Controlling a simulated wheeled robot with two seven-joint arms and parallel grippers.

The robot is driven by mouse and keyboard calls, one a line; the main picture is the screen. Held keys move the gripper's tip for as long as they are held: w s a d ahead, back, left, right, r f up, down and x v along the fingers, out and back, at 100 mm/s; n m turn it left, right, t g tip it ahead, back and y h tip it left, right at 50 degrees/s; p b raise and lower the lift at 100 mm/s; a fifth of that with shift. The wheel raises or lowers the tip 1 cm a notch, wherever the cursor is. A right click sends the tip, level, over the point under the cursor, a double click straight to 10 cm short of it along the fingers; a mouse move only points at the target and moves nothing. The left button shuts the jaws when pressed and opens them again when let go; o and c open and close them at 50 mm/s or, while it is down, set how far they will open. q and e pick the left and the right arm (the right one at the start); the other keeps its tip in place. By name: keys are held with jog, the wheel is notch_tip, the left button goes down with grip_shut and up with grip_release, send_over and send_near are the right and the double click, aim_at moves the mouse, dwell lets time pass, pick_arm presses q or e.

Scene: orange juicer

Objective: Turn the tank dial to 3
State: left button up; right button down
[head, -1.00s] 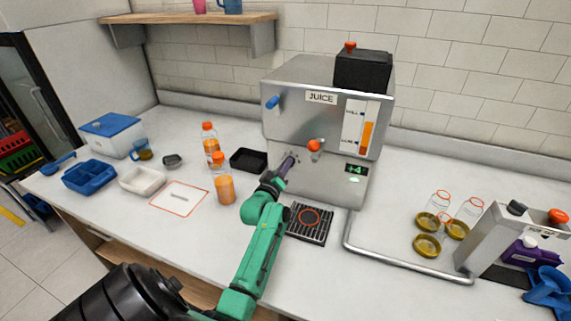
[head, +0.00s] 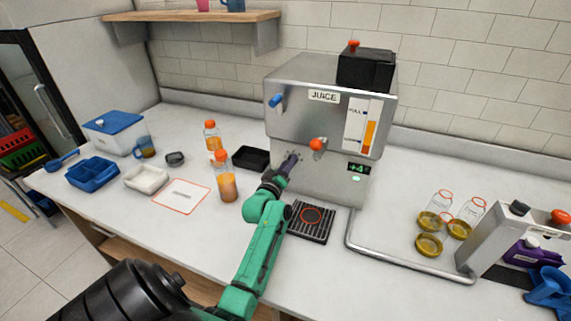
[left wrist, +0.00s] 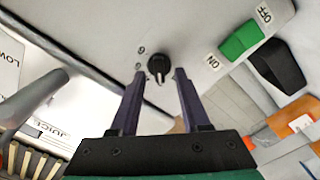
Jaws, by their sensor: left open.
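The juicer (head: 310,105) is a silver box with a JUICE label, standing on the counter. A small black round dial (left wrist: 159,66) with a pale pointer mark sits on a grey panel in the left wrist view. The pointer points toward the bottom of that view. Small numerals stand around the dial, too small to read surely. My left gripper (head: 292,158) is at the juicer's lower front; it also shows in the left wrist view (left wrist: 160,73). Its dark fingers are open, one on each side of the dial, with visible gaps. In the head view the gripper largely hides the dial.
A green and black ON/OFF switch (left wrist: 241,40) is on the same panel. The orange-tipped tap (head: 317,145) is just right of my gripper, above a drip grate (head: 311,222). Orange bottles (head: 226,178) and a black tray (head: 250,158) stand to the left.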

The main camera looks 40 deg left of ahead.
pick_arm(q)
jog(key=b+v, duration=0.2)
jog(key=v, duration=1.2)
jog(key=shift+s, duration=0.3)
jog(key=shift+d, duration=0.15)
